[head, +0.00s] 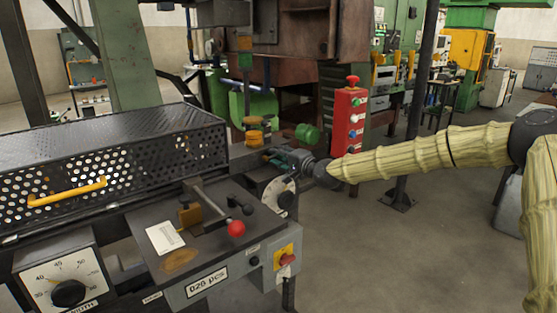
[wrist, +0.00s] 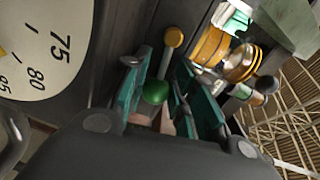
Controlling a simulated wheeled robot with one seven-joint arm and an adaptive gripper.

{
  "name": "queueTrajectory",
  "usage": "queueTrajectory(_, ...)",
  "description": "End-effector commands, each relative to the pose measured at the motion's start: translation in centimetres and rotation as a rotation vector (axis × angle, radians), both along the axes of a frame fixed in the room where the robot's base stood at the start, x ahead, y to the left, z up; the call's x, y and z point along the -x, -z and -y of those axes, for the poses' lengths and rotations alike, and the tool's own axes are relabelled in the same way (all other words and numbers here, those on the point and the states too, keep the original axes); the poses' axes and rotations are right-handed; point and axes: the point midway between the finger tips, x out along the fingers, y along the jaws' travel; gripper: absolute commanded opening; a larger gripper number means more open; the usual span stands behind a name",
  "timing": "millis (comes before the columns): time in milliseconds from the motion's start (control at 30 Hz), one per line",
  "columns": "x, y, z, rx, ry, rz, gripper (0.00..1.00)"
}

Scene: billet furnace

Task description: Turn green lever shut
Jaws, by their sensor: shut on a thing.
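The green lever shows in the wrist view as a green ball knob (wrist: 155,91) on a short pale rod, with an orange-yellow round end piece at the rod's far end. My gripper (wrist: 158,95) has its teal finger pads on either side of the green knob and is shut on it. Part of the knob's underside and the exact contact are hidden by my gripper's body. In the head view my gripper (head: 274,155) reaches in from the right to the machine's far end, beside the round dial. The lever cannot be made out clearly there.
A white dial (head: 279,194) sits close to my gripper and also fills the wrist view's upper left. The bench has a red ball handle (head: 236,229) and a perforated black guard (head: 120,160). A red button post (head: 348,120) stands behind my arm.

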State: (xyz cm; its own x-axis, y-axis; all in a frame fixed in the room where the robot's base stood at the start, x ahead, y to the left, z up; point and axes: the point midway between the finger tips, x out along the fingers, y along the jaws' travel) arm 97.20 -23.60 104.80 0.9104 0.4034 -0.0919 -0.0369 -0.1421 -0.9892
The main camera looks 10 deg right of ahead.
Motion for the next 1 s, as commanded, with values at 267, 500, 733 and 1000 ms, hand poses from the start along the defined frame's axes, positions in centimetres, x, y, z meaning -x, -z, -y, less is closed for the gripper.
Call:
queueTrajectory(267, 0.0, 0.18, 0.11, -0.007, 0.001, -0.005, 0.0)
queueTrajectory(500, 0.0, 0.18, 0.09, -0.006, 0.001, -0.005, 0.39)
queueTrajectory(733, 0.0, 0.26, -0.02, -0.006, 0.0, -0.006, 0.47)
queueTrajectory(1000, 0.72, 0.24, 0.37, -0.007, 0.0, -0.008, 0.47)
